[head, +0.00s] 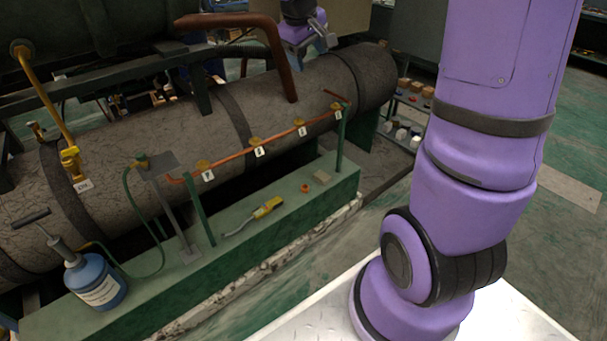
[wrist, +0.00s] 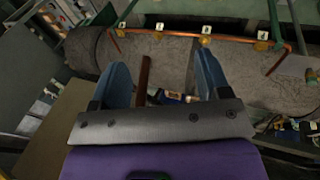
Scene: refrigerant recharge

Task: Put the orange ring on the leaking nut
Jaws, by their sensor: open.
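The small orange ring (head: 305,188) lies on the green ledge below the copper pipe. Several brass nuts with numbered white tags sit along that pipe, among them one at the left (head: 204,165), a middle one (head: 255,142) and one further right (head: 299,123). I cannot tell which nut leaks. In the wrist view, tagged nuts (wrist: 205,40) show on the pipe beyond my fingers. My gripper (wrist: 160,60) is open and empty, its blue fingers wide apart. In the head view it is at the top, above the big cylinder, well away from the ring. The ring is not discernible in the wrist view.
A yellow tool (head: 267,207) and a small tan block (head: 322,177) lie on the ledge near the ring. A blue gas bottle (head: 96,283) with a green hose stands at the left end. A bent brown pipe (head: 275,50) rises from the large cylinder (head: 300,85) near my gripper.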

